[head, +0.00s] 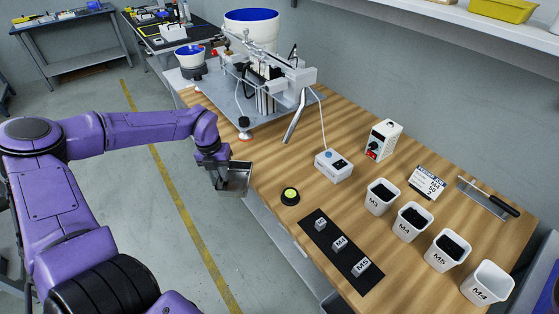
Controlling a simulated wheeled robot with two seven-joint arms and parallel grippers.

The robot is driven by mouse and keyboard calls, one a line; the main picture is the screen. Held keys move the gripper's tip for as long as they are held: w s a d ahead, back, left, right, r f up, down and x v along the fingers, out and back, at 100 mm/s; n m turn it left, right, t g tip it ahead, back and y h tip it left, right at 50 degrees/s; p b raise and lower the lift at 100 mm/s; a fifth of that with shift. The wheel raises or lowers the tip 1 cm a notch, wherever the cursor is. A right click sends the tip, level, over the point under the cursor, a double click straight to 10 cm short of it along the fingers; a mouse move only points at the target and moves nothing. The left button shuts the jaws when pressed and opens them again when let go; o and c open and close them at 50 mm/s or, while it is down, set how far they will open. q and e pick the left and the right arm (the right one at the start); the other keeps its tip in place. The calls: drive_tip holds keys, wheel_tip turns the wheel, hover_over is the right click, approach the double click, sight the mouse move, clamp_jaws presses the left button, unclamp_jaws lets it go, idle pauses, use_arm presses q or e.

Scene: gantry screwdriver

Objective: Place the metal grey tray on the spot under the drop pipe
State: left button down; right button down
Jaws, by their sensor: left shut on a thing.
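The metal grey tray (238,181) is held by my left gripper (222,184), at the left edge of the wooden table. My left gripper is shut on the tray's near left side. The fingertips are partly hidden by the gripper body. The drop pipe (294,118) is a grey slanted tube that hangs from the gantry machine (268,75), up and to the right of the tray. The table spot under its lower end is bare. My right gripper is not in view.
On the table (270,160) stand a white control box (334,165), a black-and-yellow button (290,196), a black mat (325,259) with labelled blocks, and several white cups, one being the M3 cup (381,197). Bare wood lies between the tray and the pipe.

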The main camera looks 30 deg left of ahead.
sight(235, 174)
use_arm(q)
drive_tip(key=w+n, duration=0.1)
drive_tip(key=w+d+f+n+b, duration=0.1)
drive_tip(key=w+n, duration=0.1)
drive_tip(key=w, duration=0.1)
drive_tip(key=shift+d+f+b, duration=0.2)
drive_tip(key=shift+b, duration=0.2)
drive_tip(key=w+d, duration=0.1)
drive_tip(key=w, duration=0.3)
drive_tip(key=w+d+p, duration=0.1)
drive_tip(key=w+d, duration=0.1)
drive_tip(key=w, duration=0.2)
drive_tip(key=w+d, duration=0.2)
drive_tip(key=w, duration=0.2)
drive_tip(key=shift+r, duration=0.25)
drive_tip(key=shift+f+p, duration=0.55)
drive_tip(key=shift+f, duration=0.25)
drive_tip(key=shift+s+a, duration=0.1)
